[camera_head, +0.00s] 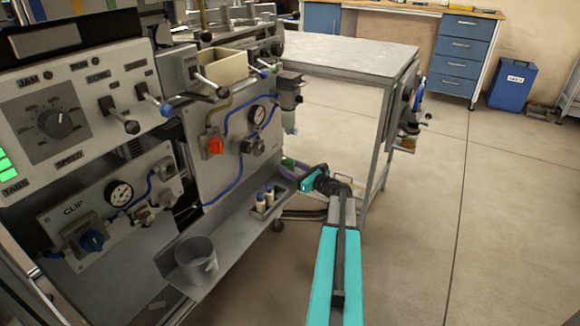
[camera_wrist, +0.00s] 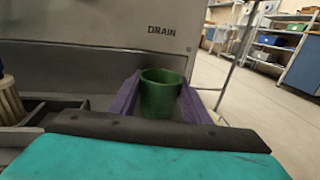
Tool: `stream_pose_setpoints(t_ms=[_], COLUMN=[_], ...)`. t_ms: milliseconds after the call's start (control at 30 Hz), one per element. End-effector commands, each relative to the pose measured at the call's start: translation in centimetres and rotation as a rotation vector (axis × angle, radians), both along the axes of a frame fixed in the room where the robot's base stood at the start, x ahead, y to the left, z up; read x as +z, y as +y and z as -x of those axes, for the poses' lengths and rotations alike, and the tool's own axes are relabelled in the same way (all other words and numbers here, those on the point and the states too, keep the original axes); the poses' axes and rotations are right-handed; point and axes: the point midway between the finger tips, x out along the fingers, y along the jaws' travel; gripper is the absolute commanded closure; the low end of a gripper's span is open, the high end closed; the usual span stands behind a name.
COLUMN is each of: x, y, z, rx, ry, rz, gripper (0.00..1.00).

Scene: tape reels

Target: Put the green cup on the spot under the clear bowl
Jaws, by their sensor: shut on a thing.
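The green cup (camera_wrist: 160,94) stands upright between the purple fingers of my gripper (camera_wrist: 158,98) in the wrist view. The fingers are shut on its sides. In the head view my gripper (camera_head: 289,165) is at the right end of the machine's grey ledge, and the cup cannot be made out clearly. A clear, greenish bowl (camera_head: 289,120) hangs below a grey filter unit on the machine's right edge, above my gripper. The spot under it cannot be made out. In the wrist view a panel marked DRAIN (camera_wrist: 160,32) is behind the cup.
A grey can (camera_head: 197,262) stands on the ledge (camera_head: 236,238). Small white bottles (camera_head: 265,201) with blue caps stand in a holder there. A metal table (camera_head: 350,52) stands behind. The floor at right is clear.

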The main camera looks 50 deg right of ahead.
Motion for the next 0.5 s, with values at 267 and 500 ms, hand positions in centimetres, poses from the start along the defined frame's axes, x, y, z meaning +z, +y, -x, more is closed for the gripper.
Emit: stream_pose_setpoints(t_ms=[267, 500], x=[-0.33, -0.31], y=[0.04, 0.06], z=[-0.03, -0.05], rx=[0.001, 0.001], ry=[0.0, 0.0], rz=[0.0, 0.0], gripper=[0.38, 0.38])
